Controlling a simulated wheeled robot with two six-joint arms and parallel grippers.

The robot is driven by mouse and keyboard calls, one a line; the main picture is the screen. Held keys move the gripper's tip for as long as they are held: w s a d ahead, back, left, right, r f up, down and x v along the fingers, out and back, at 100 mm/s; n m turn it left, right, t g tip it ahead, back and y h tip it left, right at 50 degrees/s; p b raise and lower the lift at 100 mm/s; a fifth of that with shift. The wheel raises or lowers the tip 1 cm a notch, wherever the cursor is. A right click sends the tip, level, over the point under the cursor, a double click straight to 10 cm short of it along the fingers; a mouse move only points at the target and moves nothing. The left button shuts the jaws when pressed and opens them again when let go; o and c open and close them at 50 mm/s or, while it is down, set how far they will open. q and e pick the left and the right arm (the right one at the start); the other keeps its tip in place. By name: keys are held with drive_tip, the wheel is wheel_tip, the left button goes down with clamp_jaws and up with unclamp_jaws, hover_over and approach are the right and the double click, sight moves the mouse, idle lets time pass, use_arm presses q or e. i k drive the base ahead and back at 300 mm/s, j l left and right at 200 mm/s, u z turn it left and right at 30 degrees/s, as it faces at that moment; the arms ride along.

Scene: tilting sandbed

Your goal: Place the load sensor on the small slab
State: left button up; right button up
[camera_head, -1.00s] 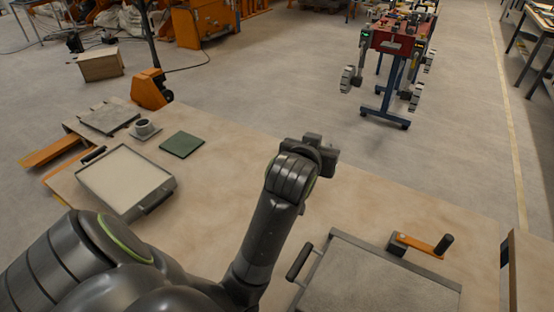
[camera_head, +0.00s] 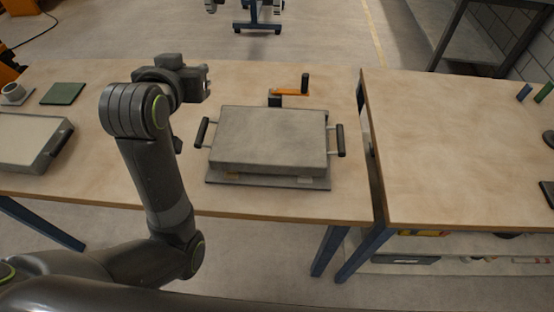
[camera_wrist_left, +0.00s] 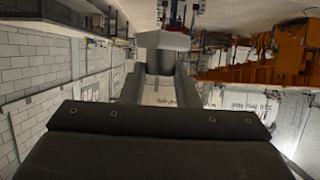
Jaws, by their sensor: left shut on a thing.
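My left gripper (camera_head: 204,84) is raised over the table, left of the grey lidded box. In the left wrist view it is shut on a light grey, mushroom-shaped piece (camera_wrist_left: 164,42), which looks like the load sensor. In the head view that piece is too small to make out clearly. A thin green square slab (camera_head: 63,93) lies flat on the table at the far left, apart from the gripper. I cannot tell surely which is the small slab. My right gripper is not in view.
A grey box with black side handles (camera_head: 268,130) sits on a plate near the gripper, with an orange crank (camera_head: 290,92) behind it. A shallow sand tray (camera_head: 30,140) lies at the left. A second table (camera_head: 460,150) stands right, across a narrow gap.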

sight(270, 133)
drive_tip(key=l+u, duration=0.15)
drive_tip(key=l, duration=0.35)
drive_tip(key=k+l+u, duration=0.2)
drive_tip(key=l, duration=0.25)
drive_tip(key=l+u, duration=0.15)
drive_tip(key=l, duration=0.35)
drive_tip(key=i+l+u, duration=0.1)
drive_tip(key=i+l, duration=0.3)
drive_tip(key=l, duration=0.25)
drive_tip(key=u, duration=0.05)
